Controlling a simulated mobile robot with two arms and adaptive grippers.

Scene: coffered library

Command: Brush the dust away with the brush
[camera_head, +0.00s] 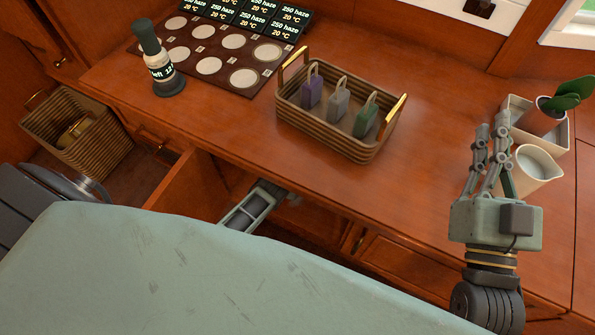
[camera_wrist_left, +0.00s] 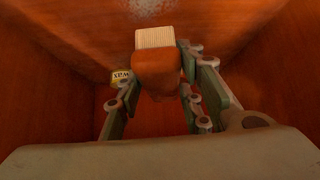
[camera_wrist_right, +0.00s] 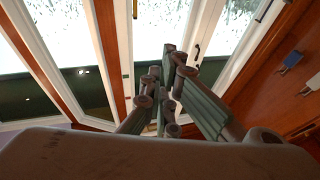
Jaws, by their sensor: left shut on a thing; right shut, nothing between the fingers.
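In the left wrist view the brush has an orange-brown wooden body (camera_wrist_left: 158,70) and pale bristles (camera_wrist_left: 155,38) pointing away from me. My left gripper (camera_wrist_left: 160,82) is shut on it inside a wooden space. A pale speckled patch (camera_wrist_left: 140,8), which looks like dust, shows on the wood beyond the bristles, apart from them in the picture. In the head view only part of what looks like my left gripper (camera_head: 255,205) shows below the counter edge; the brush is hidden there. My right gripper (camera_head: 490,130) is shut and empty, raised over the right side of the counter.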

